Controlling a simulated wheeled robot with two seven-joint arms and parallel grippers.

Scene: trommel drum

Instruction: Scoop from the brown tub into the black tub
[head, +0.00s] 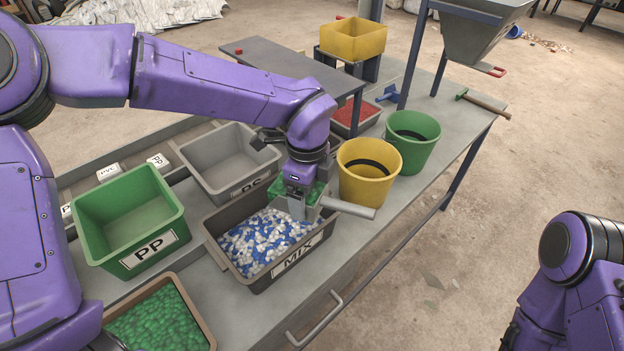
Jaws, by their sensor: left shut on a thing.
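A grey-brown tub labelled MIX (213,236) stands mid-bench and holds blue and white pieces. A rounded grey part of the scoop sticks out to the right over the tub's rim. The scoop's lower part is hidden or hard to make out, so I cannot tell if it touches the pieces or carries any. A lighter brown tub (207,318) with green pieces stands at the front left. No plainly black tub shows. My right gripper is out of view.
A green PP tub (177,222) and a grey tub (188,158) look empty, left of and behind the MIX tub. A yellow bucket (368,190) and a green bucket (430,122) stand close on the right. A raised shelf (290,75) and a hopper (480,35) are behind.

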